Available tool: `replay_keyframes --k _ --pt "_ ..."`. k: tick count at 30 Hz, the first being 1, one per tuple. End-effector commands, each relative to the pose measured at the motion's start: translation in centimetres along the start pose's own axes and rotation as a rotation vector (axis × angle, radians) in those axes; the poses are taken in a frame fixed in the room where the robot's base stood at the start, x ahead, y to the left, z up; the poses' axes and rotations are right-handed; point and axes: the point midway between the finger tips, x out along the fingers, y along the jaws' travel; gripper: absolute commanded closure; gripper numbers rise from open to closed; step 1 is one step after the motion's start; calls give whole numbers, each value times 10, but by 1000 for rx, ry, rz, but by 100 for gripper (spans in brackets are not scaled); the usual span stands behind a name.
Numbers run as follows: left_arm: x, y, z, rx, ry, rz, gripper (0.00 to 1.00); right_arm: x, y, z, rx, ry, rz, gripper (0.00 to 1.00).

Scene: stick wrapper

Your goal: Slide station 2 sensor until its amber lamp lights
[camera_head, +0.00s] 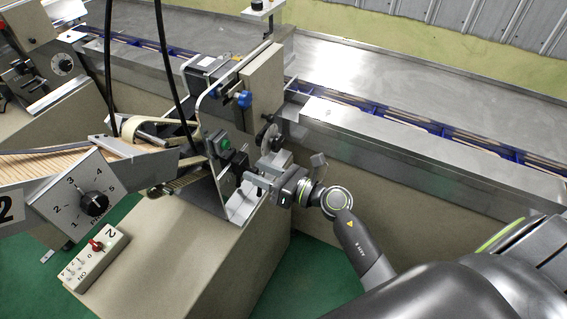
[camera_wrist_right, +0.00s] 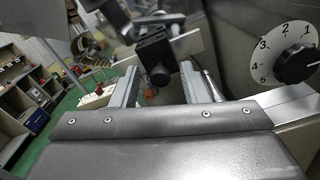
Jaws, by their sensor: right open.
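In the head view my right gripper (camera_head: 258,175) reaches from the right to the station's metal bracket (camera_head: 243,208). A small black block (camera_head: 240,164), which looks like the sensor, is just beyond its fingers. In the right wrist view the open fingers (camera_wrist_right: 158,88) stand on either side of a black block with a round black knob (camera_wrist_right: 159,75). I cannot tell whether the fingers touch it. A box with a green face (camera_head: 219,142) sits on the bracket nearby. I see no lit amber lamp. My left gripper is out of view.
A plate marked 2 has a numbered dial (camera_head: 93,204) at left; below it is a switch box with a red switch (camera_head: 96,245). Black cables hang over the feed belt. A steel conveyor (camera_head: 400,135) runs behind. The right wrist view shows another numbered dial (camera_wrist_right: 297,64).

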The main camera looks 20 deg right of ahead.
Motion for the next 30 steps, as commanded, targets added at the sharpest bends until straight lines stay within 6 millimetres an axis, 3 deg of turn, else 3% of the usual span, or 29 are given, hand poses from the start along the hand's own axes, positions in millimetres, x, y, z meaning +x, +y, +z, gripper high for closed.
replay_keyframes --k 7,18,30 --pt "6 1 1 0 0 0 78 -19 -2 -3 -2 3 -2 59" --pt "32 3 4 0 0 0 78 -96 -2 -5 -3 5 -1 59" --pt "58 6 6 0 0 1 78 -154 -1 -4 -3 4 1 59"
